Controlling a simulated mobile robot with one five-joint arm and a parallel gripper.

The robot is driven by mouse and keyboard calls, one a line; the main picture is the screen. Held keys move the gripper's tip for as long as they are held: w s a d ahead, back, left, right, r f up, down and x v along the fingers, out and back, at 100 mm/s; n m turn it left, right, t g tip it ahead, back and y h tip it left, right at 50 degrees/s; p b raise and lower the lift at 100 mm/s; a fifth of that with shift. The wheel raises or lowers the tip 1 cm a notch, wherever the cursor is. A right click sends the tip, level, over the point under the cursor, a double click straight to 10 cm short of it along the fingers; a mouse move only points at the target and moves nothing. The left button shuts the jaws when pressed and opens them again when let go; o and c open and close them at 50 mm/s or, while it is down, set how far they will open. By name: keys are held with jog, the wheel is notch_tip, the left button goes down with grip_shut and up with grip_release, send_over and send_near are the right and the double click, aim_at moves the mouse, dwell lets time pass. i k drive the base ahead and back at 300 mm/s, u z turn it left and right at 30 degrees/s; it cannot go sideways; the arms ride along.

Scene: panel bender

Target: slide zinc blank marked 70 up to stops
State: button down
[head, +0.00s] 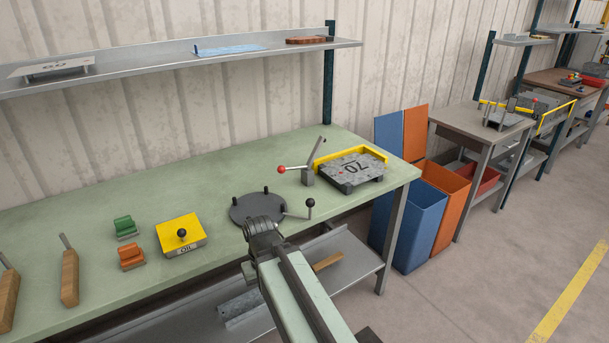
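The zinc blank marked 70 (335,168) is a mottled grey plate lying flat on a dark bed at the right end of the green bench. The yellow stops (376,151) form a raised edge along the back and right of the bed. At this size I cannot tell whether the blank touches them. My gripper (260,226) is at the front edge of the bench, left of and nearer than the blank, clear of it. Its fingers are dark and seen from behind, so their opening is hidden.
A lever with a red knob (281,169) stands left of the bed. A dark round plate with posts (250,208) and a black-knobbed lever (310,203) are near my gripper. A yellow block (178,230) sits further left. Blue and orange bins stand beyond the bench.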

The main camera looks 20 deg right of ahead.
aim_at(349, 169)
jog(key=u, duration=3.1)
jog(key=k, duration=2.2)
jog(key=z, duration=1.3)
jog(key=i, duration=0.7)
jog(key=u, duration=0.1)
